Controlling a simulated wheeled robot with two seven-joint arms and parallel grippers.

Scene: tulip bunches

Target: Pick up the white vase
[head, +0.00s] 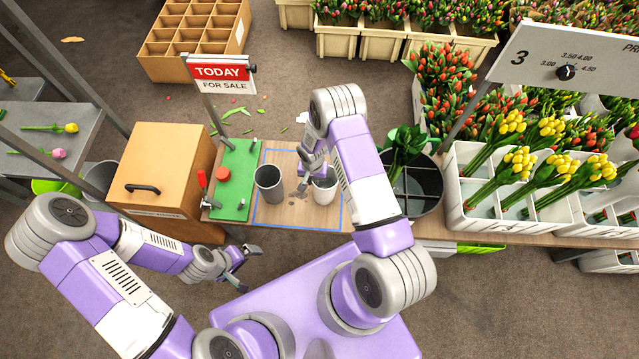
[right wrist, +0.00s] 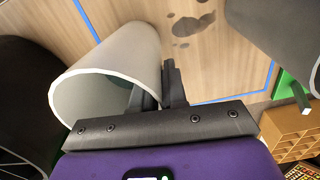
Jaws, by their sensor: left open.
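The white vase (head: 325,192) stands on the wooden table inside the blue outline, partly covered by my right arm in the head view. In the right wrist view the white vase (right wrist: 120,65) shows its open mouth toward the camera. My right gripper (head: 314,174) is at its rim. In the right wrist view the right gripper's fingers (right wrist: 160,88) are close together, one inside the mouth and one outside, with the wall between them. My left gripper (head: 243,263) is open and empty, in front of the table and away from the vase.
A grey vase (head: 269,184) stands just left of the white one. A green board (head: 236,178) with a red button, and a wooden box (head: 165,175), are further left. A black divided bucket (head: 425,190) stands close on the right, beside crates of yellow tulips (head: 530,175).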

